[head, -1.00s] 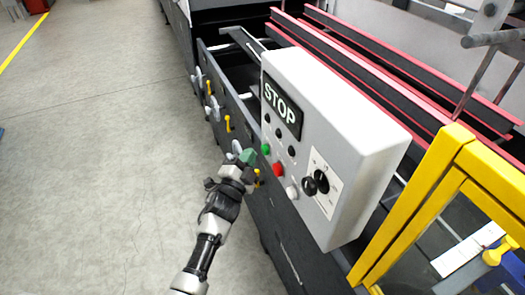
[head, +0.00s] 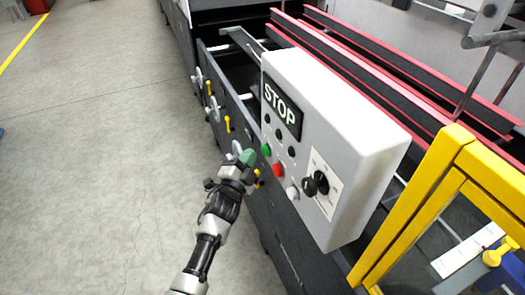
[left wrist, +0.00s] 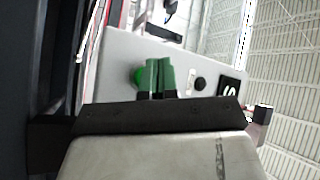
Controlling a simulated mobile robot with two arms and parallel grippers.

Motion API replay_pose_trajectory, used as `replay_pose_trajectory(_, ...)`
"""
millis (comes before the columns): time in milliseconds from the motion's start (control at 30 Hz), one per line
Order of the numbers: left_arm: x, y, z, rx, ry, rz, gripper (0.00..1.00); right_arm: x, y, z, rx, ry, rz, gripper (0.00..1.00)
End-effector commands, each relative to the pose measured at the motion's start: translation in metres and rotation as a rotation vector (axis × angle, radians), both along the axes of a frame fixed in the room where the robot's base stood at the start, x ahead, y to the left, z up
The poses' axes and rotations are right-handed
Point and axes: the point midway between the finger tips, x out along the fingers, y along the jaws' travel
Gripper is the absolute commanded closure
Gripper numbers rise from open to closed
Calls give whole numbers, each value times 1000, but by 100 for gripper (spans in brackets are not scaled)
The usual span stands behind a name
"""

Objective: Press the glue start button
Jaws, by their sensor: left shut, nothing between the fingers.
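The control box (head: 350,130) is light grey with a STOP sign (head: 281,108) on its front. A green button (head: 266,150) sits below the sign, left of a red button (head: 278,170) and a white button (head: 292,193). My left gripper (head: 247,157) has green fingertips, shut and empty, just left of the green button in the head view. In the left wrist view, the fingertips (left wrist: 157,76) stand right beside the green button (left wrist: 137,76) and partly cover it. I cannot tell whether they touch it. My right gripper is not in view.
Black buttons (head: 291,151) and a black rotary knob (head: 321,182) are on the same box face. A yellow guard frame (head: 415,205) stands to the right. Yellow-handled levers (head: 227,124) line the dark machine side. The floor (head: 100,150) at left is clear.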

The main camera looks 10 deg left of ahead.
Motion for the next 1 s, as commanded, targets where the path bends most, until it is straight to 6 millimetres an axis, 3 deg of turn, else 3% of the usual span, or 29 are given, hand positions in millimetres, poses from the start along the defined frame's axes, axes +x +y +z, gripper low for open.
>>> replay_pose_trajectory(1000,5,-7,0,-1,0,0,100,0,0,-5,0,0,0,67)
